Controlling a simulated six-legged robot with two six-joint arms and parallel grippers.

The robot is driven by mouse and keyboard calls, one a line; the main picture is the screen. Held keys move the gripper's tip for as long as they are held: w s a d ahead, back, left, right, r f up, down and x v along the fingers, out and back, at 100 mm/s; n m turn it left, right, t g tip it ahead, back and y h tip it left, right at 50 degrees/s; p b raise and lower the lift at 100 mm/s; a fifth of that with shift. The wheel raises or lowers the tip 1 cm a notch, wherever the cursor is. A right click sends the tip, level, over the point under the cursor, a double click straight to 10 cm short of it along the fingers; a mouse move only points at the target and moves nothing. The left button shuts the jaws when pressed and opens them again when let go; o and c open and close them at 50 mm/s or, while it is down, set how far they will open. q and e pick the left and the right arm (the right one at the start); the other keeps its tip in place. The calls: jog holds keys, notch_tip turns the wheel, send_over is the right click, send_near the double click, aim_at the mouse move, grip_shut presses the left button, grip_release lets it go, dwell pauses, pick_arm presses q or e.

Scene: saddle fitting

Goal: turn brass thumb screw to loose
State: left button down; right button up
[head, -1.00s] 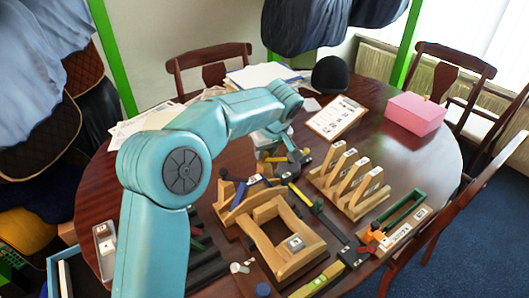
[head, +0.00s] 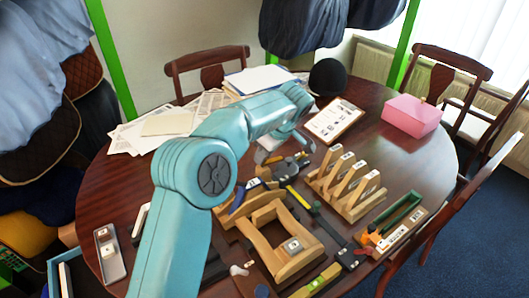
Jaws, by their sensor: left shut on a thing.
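My left gripper (head: 284,165) is over the middle of the table, behind the wooden frame. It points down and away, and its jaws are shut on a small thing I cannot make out. The brass thumb screw cannot be picked out; it may be hidden at the jaws or be too small to see. Dark grey parts lie around and below the jaws. The wooden frame (head: 254,229) with a small labelled block (head: 293,246) in it stands in front of the gripper. My right gripper is not in view.
A wooden rack (head: 340,190) with several labelled slats stands right of the gripper. A clipboard (head: 335,121), a pink box (head: 412,115) and a black rounded thing (head: 328,77) are farther back. A grey tray (head: 110,254) is at the left.

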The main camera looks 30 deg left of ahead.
pick_arm(q)
jog(key=shift+r, duration=0.15)
jog(key=c, duration=0.9)
grip_release()
jog(key=p+v, duration=0.4)
jog(key=v, duration=1.2)
